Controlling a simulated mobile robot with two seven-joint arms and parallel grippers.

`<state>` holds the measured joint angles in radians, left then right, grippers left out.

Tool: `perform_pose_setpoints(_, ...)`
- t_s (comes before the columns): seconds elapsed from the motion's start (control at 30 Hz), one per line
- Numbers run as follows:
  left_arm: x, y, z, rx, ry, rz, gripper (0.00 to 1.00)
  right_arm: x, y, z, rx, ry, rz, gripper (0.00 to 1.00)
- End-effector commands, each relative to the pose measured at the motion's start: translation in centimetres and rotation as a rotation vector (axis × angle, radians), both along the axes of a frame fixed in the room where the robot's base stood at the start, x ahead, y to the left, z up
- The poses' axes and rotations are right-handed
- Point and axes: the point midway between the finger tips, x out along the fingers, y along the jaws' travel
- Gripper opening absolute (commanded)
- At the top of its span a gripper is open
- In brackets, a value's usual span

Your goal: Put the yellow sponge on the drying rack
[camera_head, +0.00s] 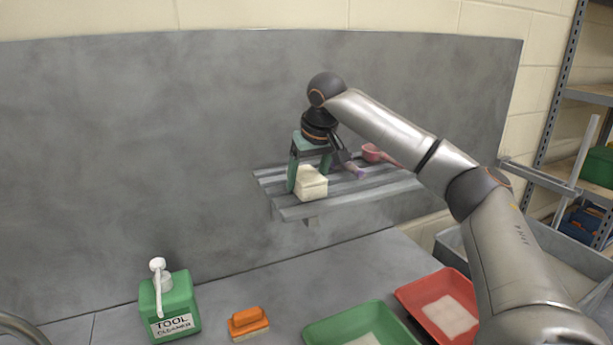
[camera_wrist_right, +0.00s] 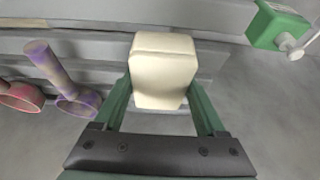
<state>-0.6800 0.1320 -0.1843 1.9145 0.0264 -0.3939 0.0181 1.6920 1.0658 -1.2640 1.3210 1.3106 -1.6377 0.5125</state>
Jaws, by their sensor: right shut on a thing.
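The sponge (camera_head: 312,184), a pale cream-yellow block, is at the left part of the drying rack (camera_head: 352,191), a grey slatted shelf on the back wall. My right gripper (camera_head: 309,177) has its green fingers shut on the sponge, one on each side. In the right wrist view the sponge (camera_wrist_right: 163,75) sits between the fingers, with the rack's slats (camera_wrist_right: 215,58) behind it. The sponge is at or just over the slats; I cannot tell whether it touches them. My left gripper is not in view.
A purple scoop (camera_wrist_right: 48,62) and a red scoop (camera_head: 372,153) lie on the rack beside the sponge. Below are a green TOOL CLEANER bottle (camera_head: 172,304), an orange brush-like block (camera_head: 247,320), a green tray (camera_head: 326,333) and a red tray (camera_head: 409,296). Metal shelving stands at right.

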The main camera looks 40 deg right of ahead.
Motion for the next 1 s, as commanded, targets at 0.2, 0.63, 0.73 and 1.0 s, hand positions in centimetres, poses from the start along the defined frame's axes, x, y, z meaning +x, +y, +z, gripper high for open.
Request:
perform_pose_setpoints(0.2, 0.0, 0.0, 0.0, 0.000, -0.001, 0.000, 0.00, 0.0, 0.0, -0.2, 0.000, 0.001, 0.001, 0.29)
perform_pose_setpoints(0.63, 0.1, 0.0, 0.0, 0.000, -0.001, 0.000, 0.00, 0.0, 0.0, -0.2, 0.000, 0.000, 0.001, 1.00)
perform_pose_setpoints(0.73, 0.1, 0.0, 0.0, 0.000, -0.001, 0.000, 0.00, 0.0, 0.0, -0.1, -0.001, -0.001, 0.001, 1.00)
perform_pose_setpoints(1.0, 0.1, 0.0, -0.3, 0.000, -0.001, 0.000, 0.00, -1.0, 0.5, 2.9, 0.000, -0.005, 0.004, 1.00)
